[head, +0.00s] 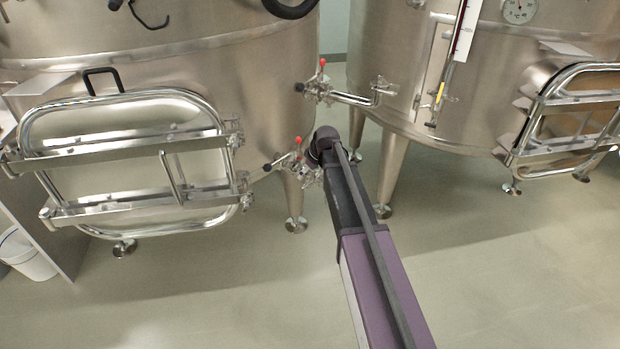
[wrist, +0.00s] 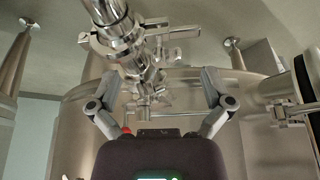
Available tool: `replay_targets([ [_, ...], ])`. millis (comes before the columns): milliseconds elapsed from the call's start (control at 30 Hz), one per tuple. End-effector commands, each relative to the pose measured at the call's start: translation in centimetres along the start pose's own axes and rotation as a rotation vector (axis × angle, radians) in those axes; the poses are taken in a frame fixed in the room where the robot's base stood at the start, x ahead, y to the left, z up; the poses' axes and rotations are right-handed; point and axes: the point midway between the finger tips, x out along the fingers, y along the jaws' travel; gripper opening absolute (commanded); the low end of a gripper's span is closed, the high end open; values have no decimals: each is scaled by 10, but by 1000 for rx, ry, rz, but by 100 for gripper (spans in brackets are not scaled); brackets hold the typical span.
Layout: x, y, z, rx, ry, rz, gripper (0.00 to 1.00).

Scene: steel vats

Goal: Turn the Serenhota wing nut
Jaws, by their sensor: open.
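My gripper (wrist: 160,82) is open and empty in the wrist view, one finger at each side. A steel pipe joint with a clamp (wrist: 128,36) lies ahead of it, at the top centre. A small bar-like piece (wrist: 184,31) juts right from this clamp; it may be the wing nut, but I cannot tell for sure. The fingers look apart from it. In the head view, my arm's end is beside the lower valve fitting (head: 285,158) on the left vat and hides part of it. No Serenhota label is readable.
The left vat (head: 250,100) has a large hatch (head: 130,135). The right vat (head: 405,80) carries a pipe (head: 352,98) near an upper red-knobbed valve (head: 321,80). Vat legs (head: 392,170) stand close to my arm. The floor in front (head: 520,260) is clear.

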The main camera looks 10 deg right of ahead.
Motion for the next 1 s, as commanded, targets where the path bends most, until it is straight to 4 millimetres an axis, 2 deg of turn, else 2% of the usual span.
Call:
replay_targets([
  [100,6,0,0,0,0,0,100],
  [500,6,0,0,0,0,0,100],
  [567,6,0,0,0,0,0,85],
  [833,6,0,0,0,0,0,5],
  [867,6,0,0,0,0,0,0],
  [1000,6,0,0,0,0,0,0],
])
